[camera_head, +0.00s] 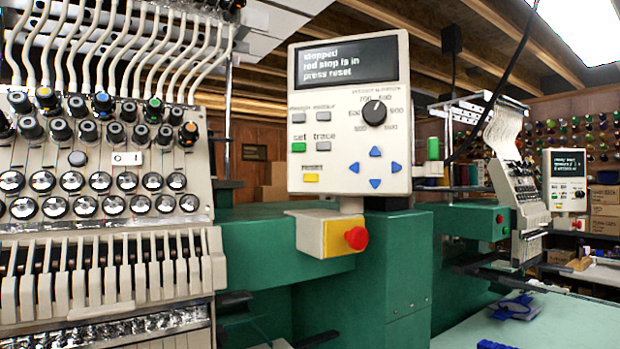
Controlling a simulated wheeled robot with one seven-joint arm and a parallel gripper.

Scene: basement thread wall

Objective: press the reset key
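The control panel (348,210) of the near embroidery machine faces me in the middle of the view. The yellow reset key (311,178) sits at the panel's lower left, under a small label, below the green set key (298,147). A grey trace key (322,147) is beside the set key. Below the panel, a red mushroom stop button (356,238) sticks out of a yellow and cream box (318,235). I cannot tell from here how far in it is. My gripper is not in view.
The needle head (110,190) with its thread tubes fills the left side. A green machine beam (255,240) runs behind the stop box. A second machine (515,190) with its own panel (566,178) stands at the right. A pale table (570,325) holds blue items at lower right.

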